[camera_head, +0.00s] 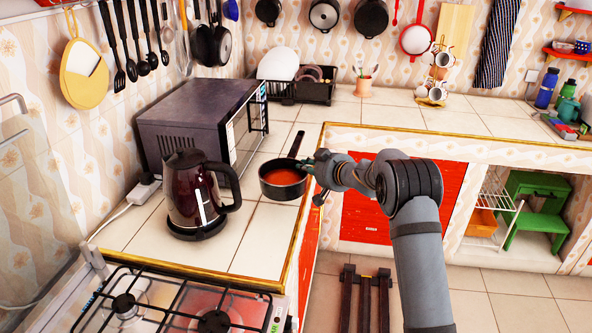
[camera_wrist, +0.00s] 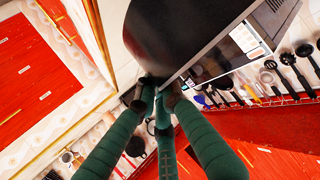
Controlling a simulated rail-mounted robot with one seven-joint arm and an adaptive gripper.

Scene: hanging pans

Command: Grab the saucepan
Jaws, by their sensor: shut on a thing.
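The saucepan (camera_head: 283,190) is small and dark, with orange-red contents and a black handle pointing away toward the back. It stands on the tiled counter between the kettle and the counter's edge. My gripper (camera_head: 308,166) reaches in from the right and is shut on the saucepan at its right side, close to where the handle joins. In the wrist view, the dark wall of the saucepan (camera_wrist: 178,38) fills the top middle. My gripper (camera_wrist: 155,92) shows there with its green fingers closed together just below it. The exact grasp spot is partly hidden by the fingers.
A dark kettle (camera_head: 194,196) stands left of the saucepan. A microwave (camera_head: 190,115) is behind the kettle. A gas stove (camera_head: 170,305) is at the front. A dish rack (camera_head: 300,90) stands at the back. The counter's yellow edge (camera_head: 306,205) runs close by the saucepan's right side.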

